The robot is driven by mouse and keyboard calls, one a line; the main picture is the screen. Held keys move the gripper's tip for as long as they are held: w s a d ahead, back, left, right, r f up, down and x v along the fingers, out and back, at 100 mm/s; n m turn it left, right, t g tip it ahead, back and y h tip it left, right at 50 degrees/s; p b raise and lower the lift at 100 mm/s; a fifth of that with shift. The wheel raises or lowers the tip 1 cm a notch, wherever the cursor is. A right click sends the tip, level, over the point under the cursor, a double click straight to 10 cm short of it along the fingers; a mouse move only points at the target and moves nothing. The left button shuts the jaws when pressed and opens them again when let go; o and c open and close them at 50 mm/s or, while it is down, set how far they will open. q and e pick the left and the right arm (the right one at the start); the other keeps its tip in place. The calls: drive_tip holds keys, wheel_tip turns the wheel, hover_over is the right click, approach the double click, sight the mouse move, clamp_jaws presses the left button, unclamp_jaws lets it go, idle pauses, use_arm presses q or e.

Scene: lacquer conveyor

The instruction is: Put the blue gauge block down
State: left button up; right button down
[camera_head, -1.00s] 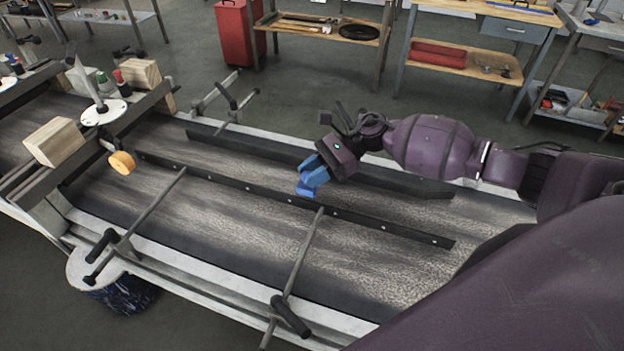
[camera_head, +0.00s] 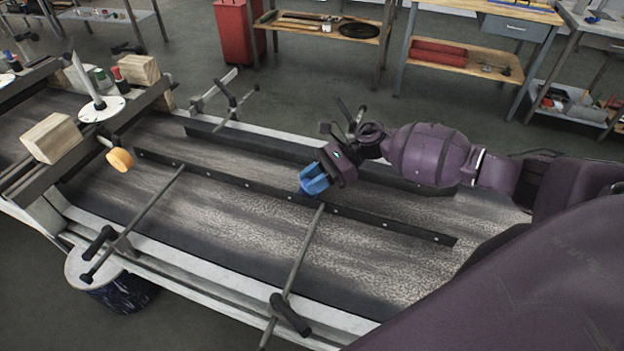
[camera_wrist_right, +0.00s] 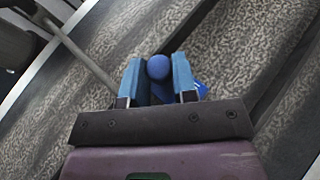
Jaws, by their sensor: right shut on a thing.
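My right gripper (camera_head: 315,178) reaches in from the right over the conveyor belt (camera_head: 250,235), near the middle guide rail. Its light-blue fingers are shut on the darker blue gauge block (camera_wrist_right: 158,67), as the right wrist view shows. There the block's rounded end shows between the fingertips, and a flat blue part shows beside the right finger. In the head view the fingers largely hide the block. I cannot tell whether it touches the belt or the rail. My left gripper is not in view.
Dark guide rails (camera_head: 395,229) run along the belt, with rods and clamps (camera_head: 290,315) across its near side. The near belt lane is clear.

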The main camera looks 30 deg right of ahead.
drive_tip(key=shift+f, duration=0.2)
drive_tip(key=c, duration=1)
unclamp_jaws()
drive_tip(key=shift+o, duration=0.5)
